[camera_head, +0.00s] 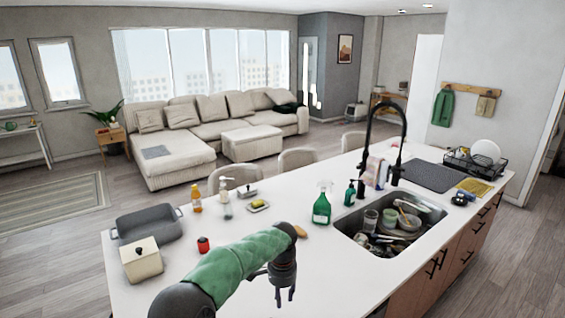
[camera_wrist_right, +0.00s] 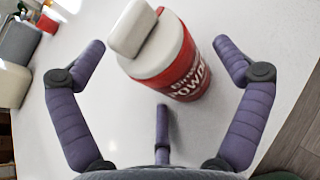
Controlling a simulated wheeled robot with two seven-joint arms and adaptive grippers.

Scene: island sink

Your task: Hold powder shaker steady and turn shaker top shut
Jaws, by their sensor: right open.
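The powder shaker (camera_wrist_right: 182,68) shows in the right wrist view as a red can with white lettering. It has a pale lid with a raised white block-shaped top (camera_wrist_right: 132,27). My right gripper (camera_wrist_right: 165,60), with purple fingers, is open. Its fingers stand apart on both sides of the shaker, and I see no clear contact. My left gripper (camera_head: 280,290) is dark and points down over the island in the head view. I cannot tell whether it is open or shut. I cannot make out the shaker or my right gripper in the head view.
The white island top (camera_head: 285,210) carries a grey pan (camera_head: 146,224), a cream box (camera_head: 142,261), a small red item (camera_head: 203,245), an orange bottle (camera_head: 196,199) and a green spray bottle (camera_head: 321,208). The sink (camera_head: 385,250) with dishes lies to the right.

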